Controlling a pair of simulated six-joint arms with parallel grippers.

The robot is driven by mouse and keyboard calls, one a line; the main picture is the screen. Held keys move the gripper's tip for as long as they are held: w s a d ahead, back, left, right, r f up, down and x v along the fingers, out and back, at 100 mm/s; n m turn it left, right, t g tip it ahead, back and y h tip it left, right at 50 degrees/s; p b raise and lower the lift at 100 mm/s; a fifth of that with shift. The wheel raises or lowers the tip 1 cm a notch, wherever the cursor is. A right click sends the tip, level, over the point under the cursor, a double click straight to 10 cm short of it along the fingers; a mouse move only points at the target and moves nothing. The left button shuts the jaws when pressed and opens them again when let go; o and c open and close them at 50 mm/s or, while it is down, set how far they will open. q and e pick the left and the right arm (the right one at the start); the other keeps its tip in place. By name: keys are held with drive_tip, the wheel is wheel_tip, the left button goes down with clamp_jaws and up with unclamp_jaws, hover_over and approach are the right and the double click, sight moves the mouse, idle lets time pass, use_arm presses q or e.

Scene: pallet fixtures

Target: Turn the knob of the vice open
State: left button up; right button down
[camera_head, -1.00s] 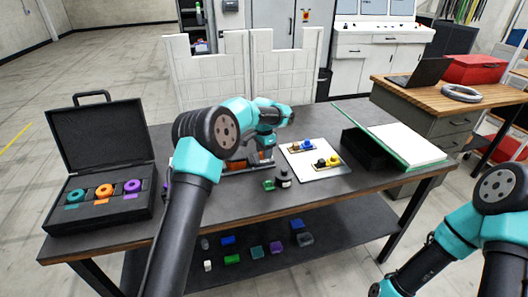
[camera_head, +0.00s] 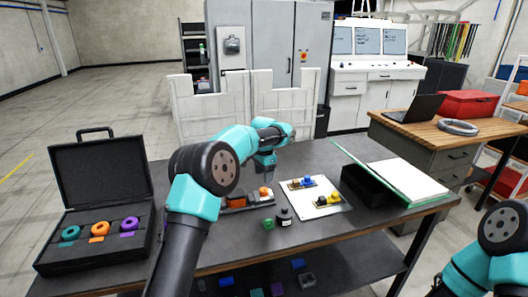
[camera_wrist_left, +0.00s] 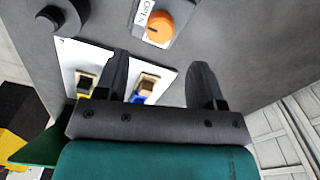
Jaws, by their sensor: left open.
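The vice (camera_head: 235,202) lies on the dark table, partly hidden behind my left arm. Its orange knob (camera_head: 264,192) is at its right end. In the left wrist view the round orange knob (camera_wrist_left: 160,27) sits at the top, beside a white label reading OPEN. My left gripper (camera_head: 266,172) is above the vice and apart from the knob. In the left wrist view my left gripper (camera_wrist_left: 160,72) shows two spread black fingers with nothing between them. My right arm (camera_head: 485,245) shows at the lower right, but its gripper is out of view.
A white board (camera_head: 316,203) with small coloured blocks lies right of the vice. A dark bottle (camera_head: 284,217) and a green piece (camera_head: 268,223) stand in front. An open black case (camera_head: 100,190) is at left, a black bin (camera_head: 362,187) at right.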

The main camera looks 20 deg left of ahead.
sight(264, 189)
use_arm(q)
wheel_tip(264, 189, up, 10)
idle(0.4)
